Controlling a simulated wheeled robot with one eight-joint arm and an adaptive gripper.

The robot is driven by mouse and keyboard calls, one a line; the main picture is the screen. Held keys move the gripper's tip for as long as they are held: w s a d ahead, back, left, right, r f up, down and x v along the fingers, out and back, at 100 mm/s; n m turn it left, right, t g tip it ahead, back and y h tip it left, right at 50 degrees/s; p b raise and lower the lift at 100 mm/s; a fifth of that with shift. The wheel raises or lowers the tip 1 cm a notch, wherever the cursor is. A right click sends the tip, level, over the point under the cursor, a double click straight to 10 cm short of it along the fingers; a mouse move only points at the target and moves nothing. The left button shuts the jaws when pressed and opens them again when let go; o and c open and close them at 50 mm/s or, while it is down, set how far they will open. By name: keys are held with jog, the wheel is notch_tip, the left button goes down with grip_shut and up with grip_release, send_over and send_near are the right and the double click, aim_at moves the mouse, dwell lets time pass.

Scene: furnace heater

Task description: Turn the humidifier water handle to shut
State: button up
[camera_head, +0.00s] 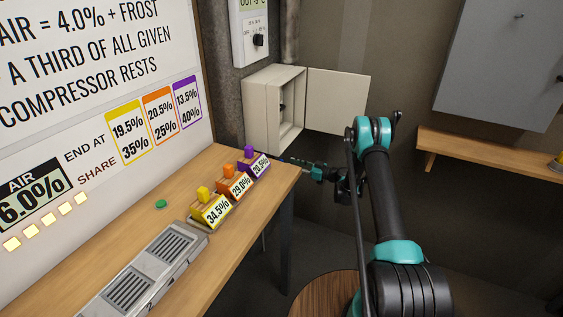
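No part in view is clearly labelled as the humidifier water handle. An open beige wall box (255,92) holds a small dark part (283,106), too small to identify. Its door (337,101) is swung out to the right. My gripper (289,160) points left at the far right corner of the wooden table, below the wall box and close to the purple-marked unit (255,165). It is small and dark here, and I cannot tell whether its fingers are open or shut, or whether it touches anything.
The wooden table (172,180) carries orange (236,187) and yellow (211,213) units, a green button (161,204) and a grey vented device (150,272). A controller with a black knob (258,40) hangs above the box. A grey cabinet (503,60) and wooden shelf (490,152) are right.

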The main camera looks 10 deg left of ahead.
aim_at(281, 160)
jog(key=x, duration=0.7)
jog(key=shift+c, duration=0.4)
grip_shut()
